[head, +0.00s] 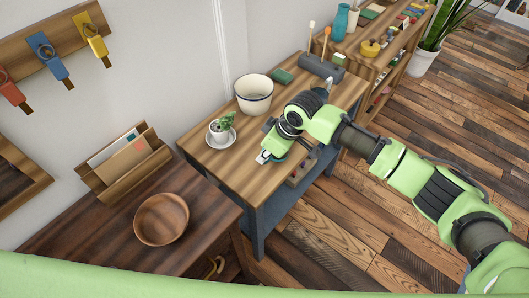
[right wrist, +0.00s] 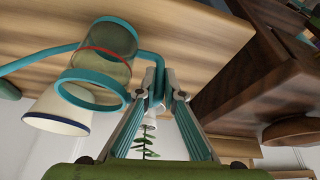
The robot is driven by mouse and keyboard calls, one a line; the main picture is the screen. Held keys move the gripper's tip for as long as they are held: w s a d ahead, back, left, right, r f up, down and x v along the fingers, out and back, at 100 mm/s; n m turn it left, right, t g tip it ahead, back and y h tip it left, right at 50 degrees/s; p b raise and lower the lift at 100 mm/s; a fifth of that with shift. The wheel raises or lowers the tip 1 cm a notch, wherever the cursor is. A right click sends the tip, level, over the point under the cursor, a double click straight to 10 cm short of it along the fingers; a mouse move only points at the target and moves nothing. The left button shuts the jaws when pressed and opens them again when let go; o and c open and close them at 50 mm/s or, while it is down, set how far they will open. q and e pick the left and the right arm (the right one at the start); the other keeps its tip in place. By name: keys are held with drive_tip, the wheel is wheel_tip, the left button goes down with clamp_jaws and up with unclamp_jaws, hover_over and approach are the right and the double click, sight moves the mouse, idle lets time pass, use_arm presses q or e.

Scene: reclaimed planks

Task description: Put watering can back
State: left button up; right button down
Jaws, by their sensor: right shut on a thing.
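The watering can (right wrist: 104,68) shows in the right wrist view, which is turned upside down. It has a see-through body, teal rims, a red band and a thin teal spout to the left. My right gripper (right wrist: 158,100) is shut on its teal handle (right wrist: 152,57). In the head view my right gripper (head: 267,155) is over the front right part of the wooden table (head: 215,168), and the arm hides most of the can. I cannot tell whether the can touches the table. My left gripper is not in view.
A dark cabinet with a wooden bowl (head: 161,219) is at the left. A shelf (head: 389,52) is behind.

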drive_tip(key=shift+f, duration=0.15)
drive_tip(key=c, duration=2.2)
unclamp_jaws()
drive_tip(key=shift+o, duration=0.2)
drive_tip(key=v, duration=1.2)
drive_tip(key=shift+s, duration=0.15)
